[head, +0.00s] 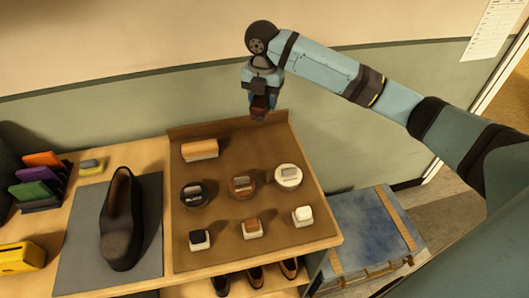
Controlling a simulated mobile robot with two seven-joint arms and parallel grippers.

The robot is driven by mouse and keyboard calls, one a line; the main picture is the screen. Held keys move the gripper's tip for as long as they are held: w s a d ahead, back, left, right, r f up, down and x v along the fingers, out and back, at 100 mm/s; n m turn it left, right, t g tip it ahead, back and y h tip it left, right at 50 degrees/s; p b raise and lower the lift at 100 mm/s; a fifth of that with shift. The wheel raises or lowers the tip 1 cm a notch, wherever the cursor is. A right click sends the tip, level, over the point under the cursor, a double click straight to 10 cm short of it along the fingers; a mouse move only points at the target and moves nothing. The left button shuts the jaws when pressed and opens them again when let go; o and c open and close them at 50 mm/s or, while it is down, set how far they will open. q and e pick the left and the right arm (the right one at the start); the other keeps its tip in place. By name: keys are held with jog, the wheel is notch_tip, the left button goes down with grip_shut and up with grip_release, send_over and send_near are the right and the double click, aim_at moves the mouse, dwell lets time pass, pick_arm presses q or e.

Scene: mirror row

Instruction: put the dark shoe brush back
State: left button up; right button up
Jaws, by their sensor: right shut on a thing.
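My right gripper (262,90) is shut on the dark shoe brush (260,112), a small dark reddish-brown block. It holds the brush above the far edge of the brown tray (225,215), right of the tray's middle. A light-wood brush (200,150) lies at the tray's back left. The back-right area of the tray, beside that brush, is bare. My left gripper is not in view.
On the tray stand a black tin (193,195), a brown tin (242,187) and a white-lidded tin (288,175), with three small bottles in front. Left are a dark shoe (121,225) on a grey mat (75,270) and coloured cards. A blue chest (355,230) stands right.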

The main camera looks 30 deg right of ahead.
aim_at(265, 144)
jog(key=r+n, duration=0.1)
jog(key=n, duration=0.1)
jog(key=w+d+r+n+b, duration=0.1)
jog(key=n, duration=0.1)
jog(key=w+r+n+b, duration=0.1)
jog(key=shift+w+d+n, duration=0.15)
jog(key=shift+d+n, duration=0.15)
jog(key=shift+n, duration=0.1)
jog(key=shift+f, duration=0.1)
jog(key=shift+n, duration=0.3)
notch_tip(265, 144, down, 19)
jog(key=shift+f, duration=0.15)
jog(key=o, duration=0.9)
jog(key=shift+f, duration=0.15)
notch_tip(265, 144, up, 12)
jog(key=shift+r, duration=0.2)
